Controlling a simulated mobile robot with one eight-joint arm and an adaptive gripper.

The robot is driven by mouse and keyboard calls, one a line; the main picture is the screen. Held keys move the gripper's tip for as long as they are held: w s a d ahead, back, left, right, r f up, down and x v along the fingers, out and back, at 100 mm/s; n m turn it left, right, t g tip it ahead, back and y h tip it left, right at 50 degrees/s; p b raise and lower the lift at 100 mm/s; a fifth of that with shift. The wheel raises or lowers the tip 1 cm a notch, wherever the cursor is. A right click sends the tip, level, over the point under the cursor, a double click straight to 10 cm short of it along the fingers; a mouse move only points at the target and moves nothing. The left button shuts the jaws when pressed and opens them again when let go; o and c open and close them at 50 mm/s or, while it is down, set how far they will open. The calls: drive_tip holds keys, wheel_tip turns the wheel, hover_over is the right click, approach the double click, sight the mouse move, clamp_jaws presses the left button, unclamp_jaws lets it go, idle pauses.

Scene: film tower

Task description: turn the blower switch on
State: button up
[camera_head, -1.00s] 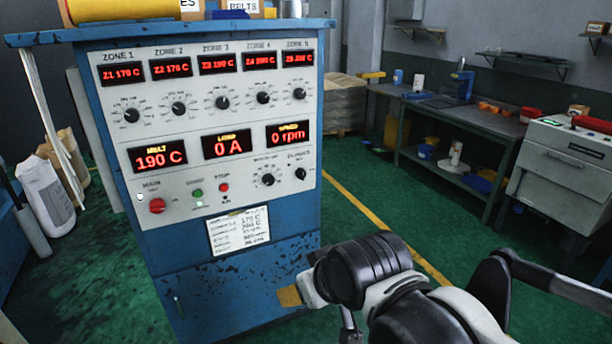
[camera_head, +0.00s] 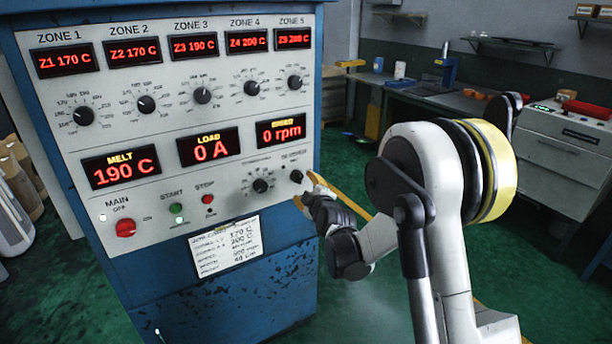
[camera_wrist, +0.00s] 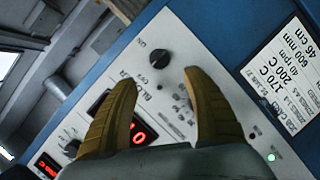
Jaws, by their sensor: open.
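The blower switch (camera_head: 297,177) is a small black rotary knob at the right end of the lower row on the blue cabinet's pale panel. In the wrist view the knob (camera_wrist: 160,58) lies just beyond and between the fingertips, with small ON and OFF lettering beside it. Its pointer direction is hard to make out. My gripper (camera_wrist: 162,77) has two tan fingers spread apart with nothing between them. In the head view my gripper (camera_head: 316,182) is just right of the knob, its fingers partly hidden by its dark body. I cannot tell whether it touches the panel.
A larger dial (camera_head: 260,185) sits left of the switch. The red main switch (camera_head: 126,228), green start button (camera_head: 176,208) and red stop button (camera_head: 208,199) are further left. A paper card (camera_head: 224,246) hangs below. Workbenches stand well behind on the right.

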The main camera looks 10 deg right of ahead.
sight(298, 178)
drive_tip(key=b+x, duration=0.3)
drive_tip(key=x, duration=0.7)
drive_tip(key=shift+w+d+f, duration=0.1)
drive_tip(key=shift+d+f, duration=0.05)
drive_tip(key=shift+f, duration=0.1)
drive_tip(key=shift+w+b, duration=0.35)
drive_tip(key=shift+w, duration=0.2)
drive_tip(key=c, duration=1.2)
